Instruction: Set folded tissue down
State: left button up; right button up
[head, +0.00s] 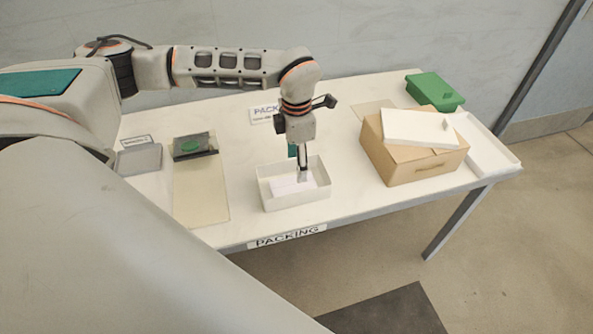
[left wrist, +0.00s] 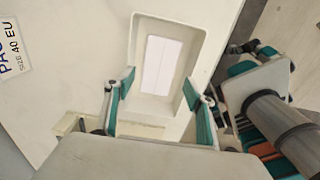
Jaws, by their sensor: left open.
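The folded tissue, a white flat rectangle (head: 288,187), lies on the floor of an open white box (head: 298,203) near the table's front edge. In the left wrist view the tissue (left wrist: 161,65) lies flat inside the box (left wrist: 170,22), with a fold line along it. My left gripper (head: 303,176) points down over the box, above the tissue's right part in the head view. In the left wrist view its teal-padded fingers (left wrist: 157,88) are spread wide with nothing between them.
A brown carton (head: 410,168) with a white lid (head: 418,128) on top stands right of the box. Behind it is a green box (head: 434,91); a white tray (head: 487,150) is at the right end. A beige mat (head: 200,197) and grey pad (head: 139,160) lie left.

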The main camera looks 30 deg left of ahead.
pick_arm(q)
notch_tip(320, 180, up, 8)
jog(key=shift+f, duration=0.15)
dwell(0.6)
